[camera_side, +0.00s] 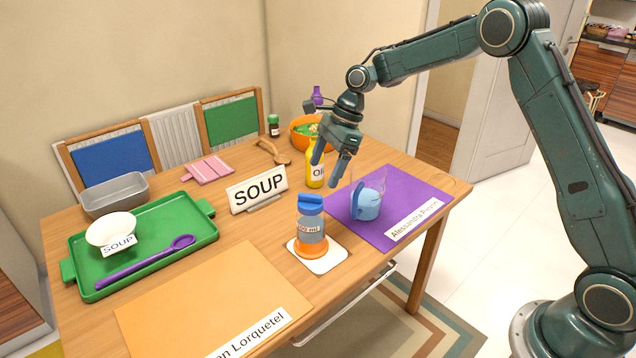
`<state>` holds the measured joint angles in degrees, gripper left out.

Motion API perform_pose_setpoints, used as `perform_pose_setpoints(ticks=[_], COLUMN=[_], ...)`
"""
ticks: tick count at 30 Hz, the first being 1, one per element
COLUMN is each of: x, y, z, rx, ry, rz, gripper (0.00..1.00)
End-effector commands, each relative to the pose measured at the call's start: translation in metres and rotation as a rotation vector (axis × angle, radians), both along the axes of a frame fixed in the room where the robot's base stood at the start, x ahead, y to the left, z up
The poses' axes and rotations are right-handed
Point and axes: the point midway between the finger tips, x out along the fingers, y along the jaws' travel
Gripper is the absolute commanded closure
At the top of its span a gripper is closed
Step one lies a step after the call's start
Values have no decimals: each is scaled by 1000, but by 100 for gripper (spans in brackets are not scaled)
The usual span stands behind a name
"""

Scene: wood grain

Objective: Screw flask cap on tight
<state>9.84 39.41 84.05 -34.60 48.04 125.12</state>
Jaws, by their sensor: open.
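The flask (311,232) stands upright on a white square coaster (330,257) near the front edge of the table. It has a grey-blue body with lettering and an orange base. Its blue cap (310,201) sits on top; I cannot tell how tightly it is seated. My gripper (329,170) is open and empty, pointing down. In the picture it is above and slightly right of the flask, in front of the yellow oil bottle and apart from the cap.
A clear beaker with a blue item (366,203) stands on a purple mat (420,190) right of the flask. A yellow bottle (315,174) and orange bowl (299,137) are behind. A SOUP sign (257,189), green tray (190,245) and orange mat (200,310) lie left.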

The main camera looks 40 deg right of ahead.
Motion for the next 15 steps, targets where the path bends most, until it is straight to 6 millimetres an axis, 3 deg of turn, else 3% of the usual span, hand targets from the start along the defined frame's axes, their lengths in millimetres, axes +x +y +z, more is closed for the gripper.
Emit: perform_pose_setpoints(ticks=[15], x=[7], y=[25], z=[-64], rx=[0], ry=[2], rz=[1], gripper=[20])
